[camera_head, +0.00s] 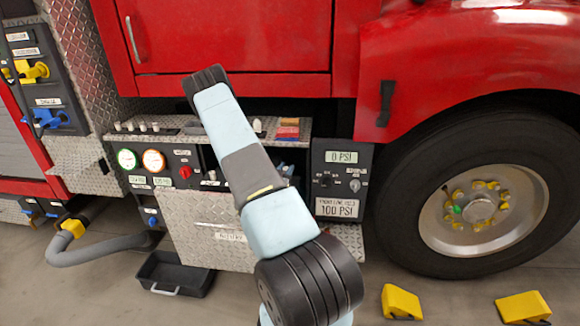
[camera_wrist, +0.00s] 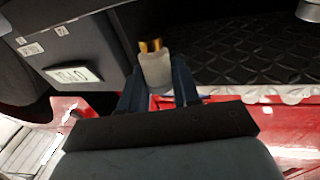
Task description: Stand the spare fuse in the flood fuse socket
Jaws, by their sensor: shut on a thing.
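In the wrist view my gripper (camera_wrist: 158,75) is shut on a small cylinder, the spare fuse (camera_wrist: 155,68). The fuse has a frosted white body and a gold end that points away from my palm. It is held between the two dark fingers. In the head view my own arm reaches over the bumper and hides the gripper and the fuse. I cannot pick out the flood fuse socket in either view.
The bumper's control panel (camera_head: 158,165) has gauges and knobs. Several small white pieces (camera_head: 141,126) stand on the bumper top. A pressure panel (camera_head: 342,178) sits right of my arm. A black tray (camera_head: 172,273), hose (camera_head: 100,250) and yellow chocks (camera_head: 401,302) are on the floor.

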